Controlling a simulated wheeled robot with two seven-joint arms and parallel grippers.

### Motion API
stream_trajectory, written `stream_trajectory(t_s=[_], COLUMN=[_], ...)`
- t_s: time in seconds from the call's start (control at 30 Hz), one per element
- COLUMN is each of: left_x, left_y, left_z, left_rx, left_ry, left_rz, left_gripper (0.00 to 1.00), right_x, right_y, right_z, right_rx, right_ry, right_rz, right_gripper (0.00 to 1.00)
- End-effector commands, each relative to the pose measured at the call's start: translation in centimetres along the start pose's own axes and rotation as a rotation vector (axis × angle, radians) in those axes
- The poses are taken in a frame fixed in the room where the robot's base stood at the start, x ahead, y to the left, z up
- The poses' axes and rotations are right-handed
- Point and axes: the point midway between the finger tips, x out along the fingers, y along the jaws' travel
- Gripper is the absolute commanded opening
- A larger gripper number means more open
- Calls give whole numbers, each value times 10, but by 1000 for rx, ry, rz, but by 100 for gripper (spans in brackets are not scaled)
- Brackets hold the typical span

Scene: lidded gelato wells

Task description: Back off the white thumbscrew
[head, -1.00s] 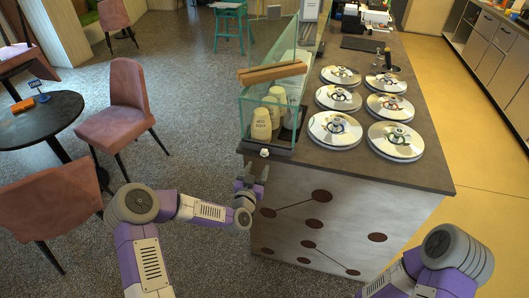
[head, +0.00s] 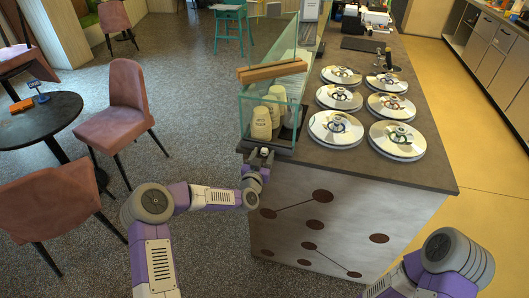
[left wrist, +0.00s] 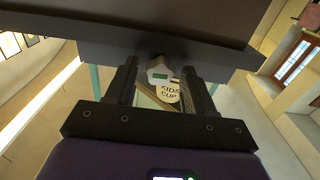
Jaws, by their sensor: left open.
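The white thumbscrew (left wrist: 158,68) shows in the left wrist view below the dark counter edge, between the two fingers of my left gripper (left wrist: 160,80). The fingers are apart, with a gap visible on each side of it. In the head view my left gripper (head: 260,158) is at the front left corner of the counter, and the thumbscrew is mostly hidden by the fingers there. My right gripper is out of view; only part of my right arm shows at the lower right.
The counter (head: 310,165) carries a glass case (head: 262,110) with paper cups (head: 261,123) just above the left gripper. Several shiny round lids (head: 335,127) lie to the right. A pink chair (head: 125,115) and a dark round table (head: 40,120) stand at left.

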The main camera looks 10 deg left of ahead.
Motion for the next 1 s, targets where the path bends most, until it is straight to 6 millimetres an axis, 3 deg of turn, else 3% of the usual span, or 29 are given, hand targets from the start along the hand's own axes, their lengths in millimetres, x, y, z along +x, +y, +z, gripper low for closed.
stream_trajectory(t_s=[0.2,0.7,1.0], left_x=[-4,-58,-60], left_y=[0,0,0], left_z=[0,0,0], left_rx=[1,1,0], left_ry=[0,-1,0], left_rz=[0,0,-1], left_gripper=[53,53,53], right_x=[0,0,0], right_y=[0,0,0], right_z=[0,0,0], right_rx=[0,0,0], right_ry=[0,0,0], right_rz=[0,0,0], right_gripper=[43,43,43])
